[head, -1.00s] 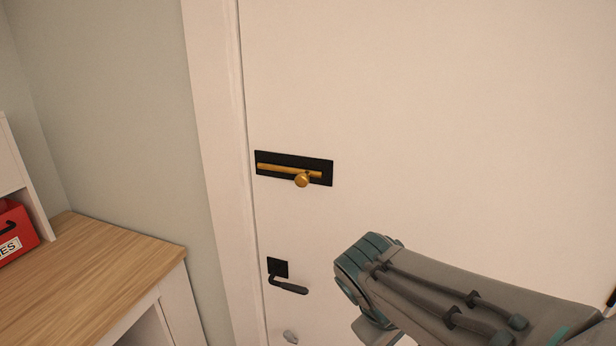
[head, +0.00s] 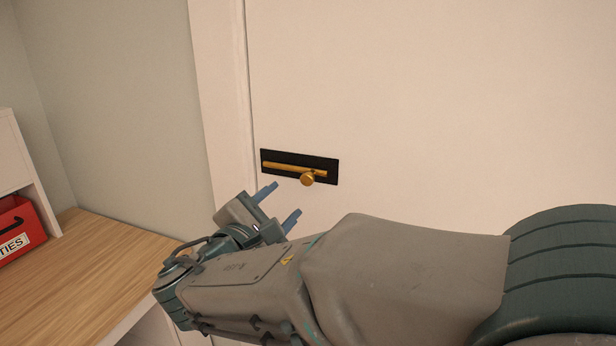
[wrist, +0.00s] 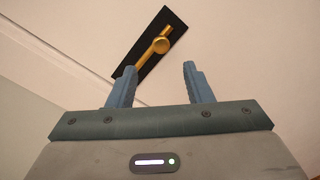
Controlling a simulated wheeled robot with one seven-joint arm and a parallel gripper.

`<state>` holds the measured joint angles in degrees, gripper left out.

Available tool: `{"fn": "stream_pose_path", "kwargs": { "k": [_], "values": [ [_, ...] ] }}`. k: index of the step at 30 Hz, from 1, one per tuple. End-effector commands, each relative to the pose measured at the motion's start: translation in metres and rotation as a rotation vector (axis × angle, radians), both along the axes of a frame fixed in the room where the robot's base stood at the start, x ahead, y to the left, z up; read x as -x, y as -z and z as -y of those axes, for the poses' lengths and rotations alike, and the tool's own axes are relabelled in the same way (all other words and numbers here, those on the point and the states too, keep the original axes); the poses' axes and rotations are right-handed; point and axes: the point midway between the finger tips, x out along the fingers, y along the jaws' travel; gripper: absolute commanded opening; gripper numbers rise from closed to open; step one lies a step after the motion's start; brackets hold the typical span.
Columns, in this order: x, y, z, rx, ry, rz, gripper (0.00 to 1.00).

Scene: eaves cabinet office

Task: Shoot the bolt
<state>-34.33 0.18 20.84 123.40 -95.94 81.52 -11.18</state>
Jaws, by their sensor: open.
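A brass bolt (head: 285,168) with a round knob (head: 307,179) sits on a black plate (head: 331,166) on the white door, close to the door's left edge. The knob is toward the right part of the plate. My gripper (head: 279,202) is below and left of the knob, with two blue fingers spread apart and nothing between them. In the wrist view the knob (wrist: 160,46) shows beyond the open fingers (wrist: 158,78), apart from them. The bolt's rod (wrist: 146,59) runs down-left from the knob there. The door handle is hidden behind my arm in the head view.
A wooden-topped cabinet (head: 90,255) stands at the left, next to the door frame (head: 215,80). A red labelled box (head: 20,230) sits on it under a white shelf unit (head: 12,150). The door face right of the bolt is clear.

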Motion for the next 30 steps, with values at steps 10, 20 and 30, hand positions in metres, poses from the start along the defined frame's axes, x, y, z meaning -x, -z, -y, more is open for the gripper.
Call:
{"fn": "stream_pose_path", "kwargs": {
  "k": [10,20,30],
  "values": [
    [-0.068,-0.002,0.033,-0.001,0.006,-0.003,0.46],
    [-0.102,0.0,0.048,-0.002,0.004,-0.003,0.46],
    [-0.104,0.0,0.049,-0.003,0.003,-0.002,0.41]
  ]
}}
